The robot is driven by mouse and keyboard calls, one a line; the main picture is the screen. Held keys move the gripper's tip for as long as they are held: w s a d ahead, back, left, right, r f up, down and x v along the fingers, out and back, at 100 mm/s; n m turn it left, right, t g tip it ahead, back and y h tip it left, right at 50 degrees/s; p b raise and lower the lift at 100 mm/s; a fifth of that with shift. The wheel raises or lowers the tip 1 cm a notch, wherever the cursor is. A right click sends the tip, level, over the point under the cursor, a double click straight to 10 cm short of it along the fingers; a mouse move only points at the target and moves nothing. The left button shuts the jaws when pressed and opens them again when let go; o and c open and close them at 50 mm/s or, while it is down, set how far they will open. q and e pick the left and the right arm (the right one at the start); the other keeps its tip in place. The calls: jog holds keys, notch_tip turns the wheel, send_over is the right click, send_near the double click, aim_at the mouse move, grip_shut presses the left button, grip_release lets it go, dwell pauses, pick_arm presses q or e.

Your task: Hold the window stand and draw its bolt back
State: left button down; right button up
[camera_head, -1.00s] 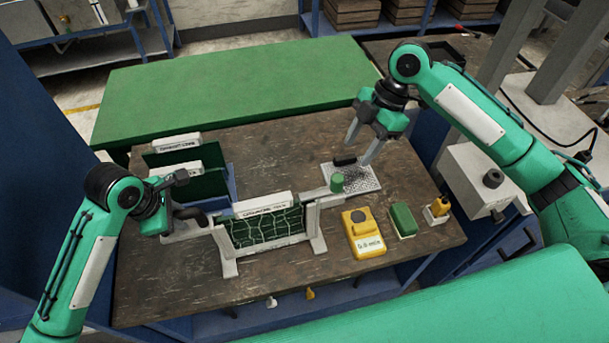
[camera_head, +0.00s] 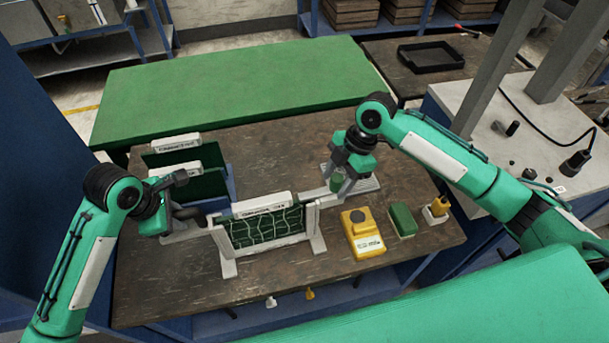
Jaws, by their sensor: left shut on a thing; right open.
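The window stand (camera_head: 316,243) is a white frame on feet, holding a green panel with a pale net-like pattern (camera_head: 265,229). It stands upright on the brown table. My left gripper (camera_head: 182,212) is shut on the dark handle at the stand's left side; the contact is small in view.
A yellow device (camera_head: 362,234), a green block (camera_head: 402,220) and a yellow-topped item (camera_head: 439,207) stand right of the window stand. Two dark green labelled panels (camera_head: 178,155) stand behind it at left. The front of the table is clear.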

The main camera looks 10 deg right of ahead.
grip_shut()
jog(key=shift+w+d, duration=0.15)
jog(key=shift+d, duration=2.65)
pick_arm(q)
jog(key=shift+a, duration=0.1)
pick_arm(e)
grip_release()
jog(key=s+v, duration=0.1)
jog(key=v, duration=1.1)
jog(key=shift+w, duration=0.45)
jog(key=shift+f, duration=0.1)
